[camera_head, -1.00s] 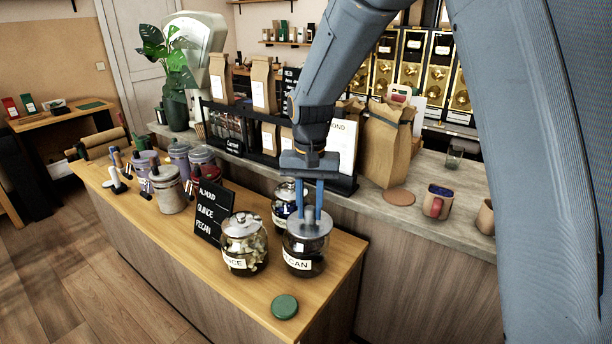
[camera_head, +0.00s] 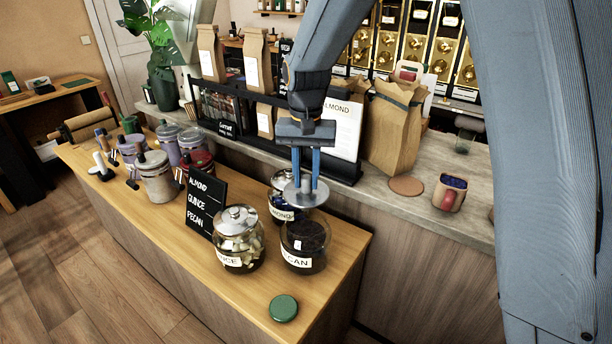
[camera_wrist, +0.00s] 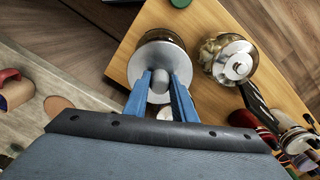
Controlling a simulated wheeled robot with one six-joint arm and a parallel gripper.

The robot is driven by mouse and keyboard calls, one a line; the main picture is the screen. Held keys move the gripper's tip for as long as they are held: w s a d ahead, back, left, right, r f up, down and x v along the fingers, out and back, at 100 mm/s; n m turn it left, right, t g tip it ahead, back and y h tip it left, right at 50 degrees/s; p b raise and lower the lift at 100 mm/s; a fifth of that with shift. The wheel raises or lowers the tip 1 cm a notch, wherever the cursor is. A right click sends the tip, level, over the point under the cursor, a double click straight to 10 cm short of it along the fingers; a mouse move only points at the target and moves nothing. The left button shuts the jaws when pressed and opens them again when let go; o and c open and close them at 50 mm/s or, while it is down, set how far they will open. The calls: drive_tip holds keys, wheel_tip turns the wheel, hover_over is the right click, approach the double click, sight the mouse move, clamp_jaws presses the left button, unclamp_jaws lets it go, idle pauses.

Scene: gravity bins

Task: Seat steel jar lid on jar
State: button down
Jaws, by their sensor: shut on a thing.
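My gripper (camera_head: 306,186) is shut on the knob of the steel jar lid (camera_head: 305,201). The lid is held roughly level above the pecan jar (camera_head: 304,246), with a visible gap between them. The pecan jar is clear glass with a white label and dark contents, and its mouth is open. In the wrist view my gripper (camera_wrist: 161,80) holds the lid (camera_wrist: 160,52) between both blue fingers. There the lid covers most of the jar (camera_wrist: 152,36), so their exact alignment is hard to tell.
The lidded quince jar (camera_head: 238,240) stands close left of the pecan jar. The almond jar (camera_head: 279,211) is close behind. A chalkboard sign (camera_head: 206,204) and several canisters (camera_head: 157,178) stand farther left. A green disc (camera_head: 283,308) lies in front. A raised counter (camera_head: 420,212) runs behind.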

sight(306, 192)
drive_tip(key=shift+s+r+p, duration=0.1)
drive_tip(key=shift+r+p, duration=0.15)
drive_tip(key=shift+p, duration=0.1)
drive_tip(key=shift+f+b, duration=1.05)
drive_tip(key=shift+f, duration=1.55)
drive_tip(key=shift+f+b, duration=0.5)
drive_tip(key=shift+f, duration=1.15)
drive_tip(key=shift+f, duration=0.9)
drive_tip(key=c, duration=1.4)
unclamp_jaws()
drive_tip(key=shift+r, duration=0.1)
